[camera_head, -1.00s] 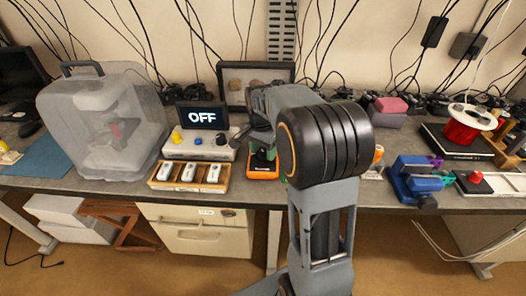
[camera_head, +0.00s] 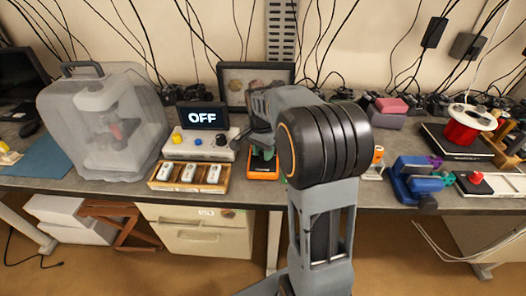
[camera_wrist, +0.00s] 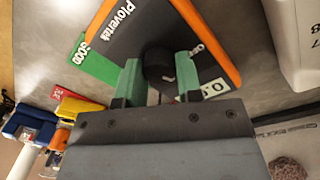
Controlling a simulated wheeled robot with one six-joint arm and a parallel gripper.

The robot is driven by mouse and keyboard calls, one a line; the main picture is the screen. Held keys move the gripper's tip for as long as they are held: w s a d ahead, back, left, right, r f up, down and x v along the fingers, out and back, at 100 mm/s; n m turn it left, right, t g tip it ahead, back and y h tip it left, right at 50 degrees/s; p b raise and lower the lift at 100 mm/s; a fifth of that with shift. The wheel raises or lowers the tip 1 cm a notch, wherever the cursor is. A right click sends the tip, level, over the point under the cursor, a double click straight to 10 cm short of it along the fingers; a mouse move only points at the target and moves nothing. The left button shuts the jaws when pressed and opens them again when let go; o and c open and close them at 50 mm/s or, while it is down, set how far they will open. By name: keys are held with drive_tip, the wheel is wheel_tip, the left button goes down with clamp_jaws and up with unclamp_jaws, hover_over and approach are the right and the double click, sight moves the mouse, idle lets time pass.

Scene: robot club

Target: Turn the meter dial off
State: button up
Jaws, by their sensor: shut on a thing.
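The meter is a dark handheld body with an orange edge, lying on the grey worktop; it shows in the head view (camera_head: 263,174) and close up in the wrist view (camera_wrist: 232,62). Its black round dial (camera_wrist: 157,62) sits between the two green fingertips of my gripper (camera_wrist: 159,82). My gripper is shut on the dial. Digits show on a pale display beside the right finger, partly covered. A marking above that finger is partly hidden. In the head view my gripper (camera_head: 262,154) is over the meter, mostly hidden by my arm.
Left of the meter stand a control box (camera_head: 203,146) with a screen reading OFF and a wooden tray (camera_head: 169,185) of white modules. A blue vise (camera_head: 415,184) is to the right.

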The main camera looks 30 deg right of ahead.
sight(260, 153)
drive_tip(key=n+p, duration=0.1)
drive_tip(key=n, duration=0.3)
drive_tip(key=shift+r+n, duration=0.1)
drive_tip(key=shift+n, duration=0.3)
drive_tip(key=shift+n+p, duration=0.35)
drive_tip(key=shift+n, duration=1.85)
drive_tip(key=o, duration=0.9)
drive_tip(key=shift+a, duration=0.1)
drive_tip(key=shift+o, duration=0.2)
wheel_tip(260, 153, up, 14)
drive_tip(key=shift+w+a+h+p, duration=0.15)
drive_tip(key=shift+a+h+p, duration=0.15)
drive_tip(key=shift+a+p, duration=0.1)
drive_tip(key=shift+f, duration=0.2)
